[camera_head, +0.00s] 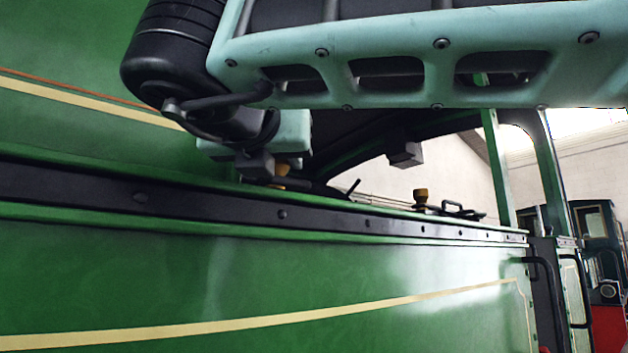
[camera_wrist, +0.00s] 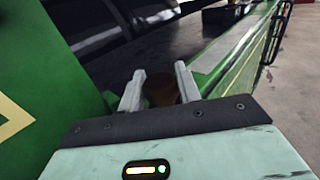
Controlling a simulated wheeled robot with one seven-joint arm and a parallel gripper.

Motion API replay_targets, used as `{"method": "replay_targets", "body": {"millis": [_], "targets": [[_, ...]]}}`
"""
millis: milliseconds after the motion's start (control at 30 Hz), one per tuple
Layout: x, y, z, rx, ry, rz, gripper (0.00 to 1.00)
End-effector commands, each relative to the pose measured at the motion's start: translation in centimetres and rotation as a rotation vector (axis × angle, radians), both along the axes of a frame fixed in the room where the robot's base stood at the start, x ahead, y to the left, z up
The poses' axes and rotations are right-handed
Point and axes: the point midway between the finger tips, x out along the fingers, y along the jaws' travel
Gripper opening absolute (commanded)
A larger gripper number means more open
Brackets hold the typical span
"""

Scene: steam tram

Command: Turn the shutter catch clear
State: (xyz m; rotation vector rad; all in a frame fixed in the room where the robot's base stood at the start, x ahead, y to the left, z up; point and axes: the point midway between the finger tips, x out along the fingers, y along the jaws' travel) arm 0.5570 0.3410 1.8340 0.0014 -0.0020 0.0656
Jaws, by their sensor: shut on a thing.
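A small brass-brown knob (camera_head: 283,169), which looks like the shutter catch, stands on the top rail of the green side panel in the head view. My gripper (camera_head: 270,173) is down at the rail and shut on this knob, hiding much of it. In the wrist view the brown knob (camera_wrist: 160,92) sits between the two pale fingers of my gripper (camera_wrist: 159,82). It is dark and blurred there, so its turned angle cannot be told. Its lower part is hidden.
A second brass-topped knob (camera_head: 420,194) and a black handle (camera_head: 462,211) stand farther along the rail. A grey block (camera_head: 405,154) hangs beyond the rail. Green window posts (camera_head: 551,170) and a black grab handle (camera_head: 545,290) are at the right.

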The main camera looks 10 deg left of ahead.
Motion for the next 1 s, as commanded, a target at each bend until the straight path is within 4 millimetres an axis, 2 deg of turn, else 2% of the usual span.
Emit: {"method": "replay_targets", "body": {"millis": [33,333,367,400,433,1000], "targets": [[0.01,0.15,-0.49,-0.006,0.008,-0.002,0.11],[0.03,0.15,-0.6,-0.008,0.01,-0.003,0.11],[0.03,0.15,-0.61,-0.008,0.01,-0.002,0.39],[0.04,0.16,-0.61,-0.008,0.01,-0.002,0.5],[0.04,0.15,-0.58,-0.007,0.009,-0.002,0.54],[-0.05,0.12,-0.14,-0.001,0.002,0.002,0.54]]}}
